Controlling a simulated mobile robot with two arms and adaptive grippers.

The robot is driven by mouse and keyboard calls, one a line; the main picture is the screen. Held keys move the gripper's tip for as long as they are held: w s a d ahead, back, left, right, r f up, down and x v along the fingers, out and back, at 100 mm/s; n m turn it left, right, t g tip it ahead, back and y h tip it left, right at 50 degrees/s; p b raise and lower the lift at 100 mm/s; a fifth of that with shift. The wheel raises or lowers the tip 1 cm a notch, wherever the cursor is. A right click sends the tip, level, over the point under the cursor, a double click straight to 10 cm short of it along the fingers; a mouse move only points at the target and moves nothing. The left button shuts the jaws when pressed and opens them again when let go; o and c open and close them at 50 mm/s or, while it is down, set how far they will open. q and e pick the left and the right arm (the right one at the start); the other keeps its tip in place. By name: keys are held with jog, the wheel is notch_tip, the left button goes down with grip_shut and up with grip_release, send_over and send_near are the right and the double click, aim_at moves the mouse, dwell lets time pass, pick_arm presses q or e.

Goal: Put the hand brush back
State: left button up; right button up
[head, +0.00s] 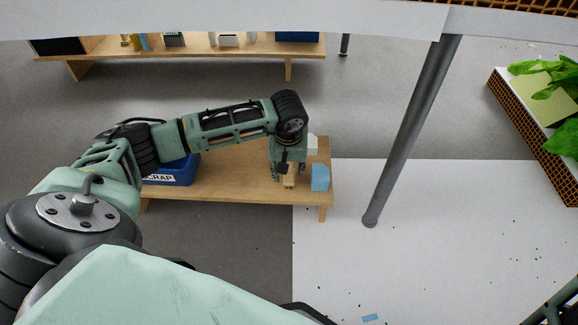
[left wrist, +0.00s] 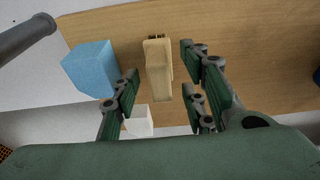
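The wooden hand brush (left wrist: 158,66) is on the low wooden bench, seen from above in the left wrist view with dark bristles at its far end. In the head view the brush (head: 290,182) shows just below my left gripper (head: 286,165). In the left wrist view the green fingers of this gripper (left wrist: 165,90) are spread on either side of the brush, with gaps at both sides. Whether the fingers reach down to the brush's height I cannot tell. My right gripper is not in view.
On the bench (head: 225,188), a blue block (head: 320,178) and a white block (head: 312,145) are close to the brush. A blue SCRAP bin (head: 178,172) sits at the left, partly behind my arm. A grey post (head: 410,135) stands to the right. A planter (head: 545,125) is farther right.

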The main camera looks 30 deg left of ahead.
pick_arm(q)
notch_tip(320, 180, up, 11)
jog(key=s+d, duration=0.1)
jog(key=s, duration=0.1)
jog(key=shift+d+r, duration=0.2)
